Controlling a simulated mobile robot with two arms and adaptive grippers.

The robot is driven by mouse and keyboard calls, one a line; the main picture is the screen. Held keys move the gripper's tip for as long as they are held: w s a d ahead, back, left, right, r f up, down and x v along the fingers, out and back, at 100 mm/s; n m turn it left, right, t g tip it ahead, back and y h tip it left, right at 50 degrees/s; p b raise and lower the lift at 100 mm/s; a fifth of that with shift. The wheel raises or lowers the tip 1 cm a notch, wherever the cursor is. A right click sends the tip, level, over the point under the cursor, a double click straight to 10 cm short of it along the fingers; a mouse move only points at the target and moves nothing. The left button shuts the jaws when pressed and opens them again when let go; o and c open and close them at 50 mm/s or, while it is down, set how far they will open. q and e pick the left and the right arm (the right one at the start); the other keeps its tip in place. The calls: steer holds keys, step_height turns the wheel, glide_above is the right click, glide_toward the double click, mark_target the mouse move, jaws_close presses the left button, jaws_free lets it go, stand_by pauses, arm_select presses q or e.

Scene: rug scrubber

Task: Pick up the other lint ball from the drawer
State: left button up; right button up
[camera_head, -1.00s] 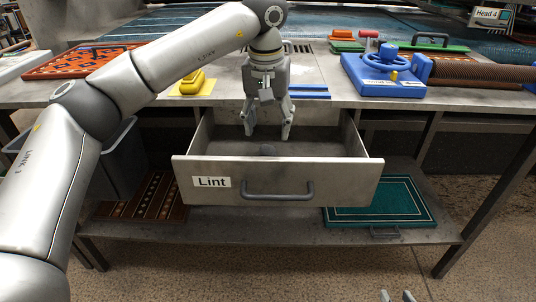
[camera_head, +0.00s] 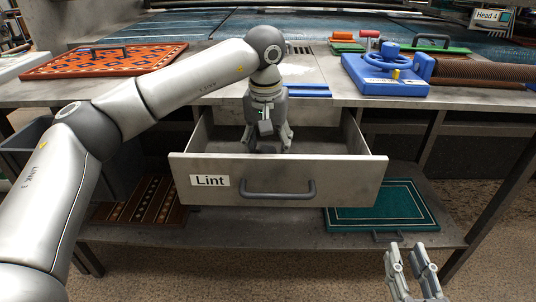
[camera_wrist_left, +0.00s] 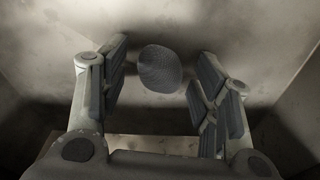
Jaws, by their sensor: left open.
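The lint ball (camera_wrist_left: 160,68) is a grey, ribbed, round lump on the drawer floor in the left wrist view. In the head view it is hidden behind the drawer front and my gripper. The open drawer (camera_head: 345,175), labelled "Lint", is pulled out below the worktop. My left gripper (camera_head: 268,148) points down inside the drawer; its fingertips are partly hidden by the front panel. In the left wrist view its two fingers (camera_wrist_left: 160,85) are open, with the ball between them toward their far ends, touching neither. My right gripper (camera_head: 418,262) hangs low at the bottom right, away from the drawer.
The drawer walls (camera_wrist_left: 290,85) rise on both sides of my left gripper. A teal mat (camera_head: 380,215) lies on the shelf below.

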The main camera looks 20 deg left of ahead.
arm_select(q)
steer(key=c, duration=0.8)
steer(key=shift+o, duration=0.2)
steer(key=shift+r, duration=0.1)
